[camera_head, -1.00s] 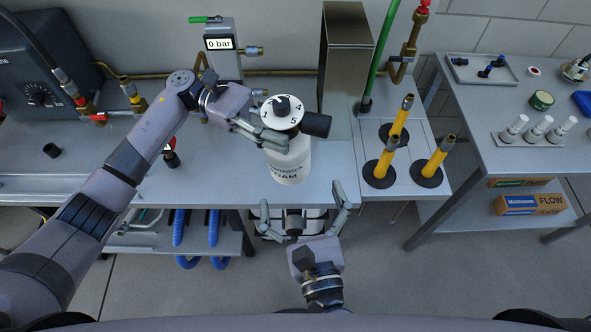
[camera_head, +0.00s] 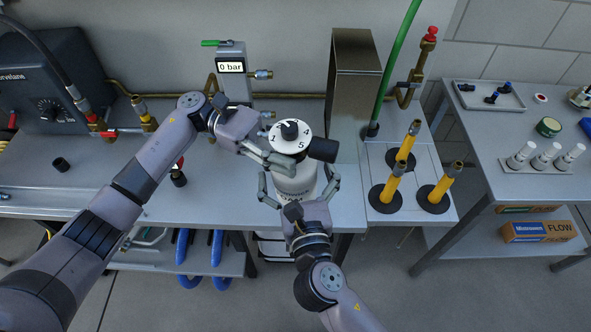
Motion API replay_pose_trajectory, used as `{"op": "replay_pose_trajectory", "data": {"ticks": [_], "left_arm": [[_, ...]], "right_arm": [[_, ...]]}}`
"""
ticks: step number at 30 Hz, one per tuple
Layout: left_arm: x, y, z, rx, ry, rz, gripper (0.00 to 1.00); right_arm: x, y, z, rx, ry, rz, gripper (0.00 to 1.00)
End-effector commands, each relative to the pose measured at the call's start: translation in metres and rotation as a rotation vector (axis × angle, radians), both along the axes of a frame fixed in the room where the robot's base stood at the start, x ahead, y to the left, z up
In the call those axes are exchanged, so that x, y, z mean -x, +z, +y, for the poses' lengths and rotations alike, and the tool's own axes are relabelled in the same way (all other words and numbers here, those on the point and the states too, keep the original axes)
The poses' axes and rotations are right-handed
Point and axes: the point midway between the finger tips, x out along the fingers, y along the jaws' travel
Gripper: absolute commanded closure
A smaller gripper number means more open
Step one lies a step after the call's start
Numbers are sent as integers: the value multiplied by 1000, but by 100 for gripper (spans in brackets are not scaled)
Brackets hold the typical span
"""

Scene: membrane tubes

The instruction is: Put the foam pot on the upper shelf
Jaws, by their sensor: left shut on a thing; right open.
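The foam pot (camera_head: 293,186) is a white bottle with a numbered white dial top (camera_head: 281,142) and a dark side piece (camera_head: 322,149). It stands upright at the front of the steel bench. My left gripper (camera_head: 284,163) comes from the left and is shut on the pot just below its top. My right gripper (camera_head: 299,180) is open, with one finger on each side of the pot's body. Its wrist hides the lower part of the pot. I cannot tell which surface is the upper shelf.
A tall steel box (camera_head: 351,90) stands behind the pot, a gauge reading 0 bar (camera_head: 231,67) to its left. Yellow tubes (camera_head: 407,143) stand in black bases at right. A side table (camera_head: 470,145) holds white cylinders; boxes (camera_head: 538,231) lie on its lower shelf.

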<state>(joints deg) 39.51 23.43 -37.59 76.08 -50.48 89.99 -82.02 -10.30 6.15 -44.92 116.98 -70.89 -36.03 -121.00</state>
Motion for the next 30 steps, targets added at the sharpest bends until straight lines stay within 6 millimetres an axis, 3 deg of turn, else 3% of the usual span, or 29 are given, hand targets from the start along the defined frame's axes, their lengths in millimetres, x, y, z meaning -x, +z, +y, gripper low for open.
{"op": "replay_pose_trajectory", "data": {"ticks": [30], "left_arm": [[0,3,0,5,-2,-1,100]], "right_arm": [[0,0,-2,1,-5,0,67]]}}
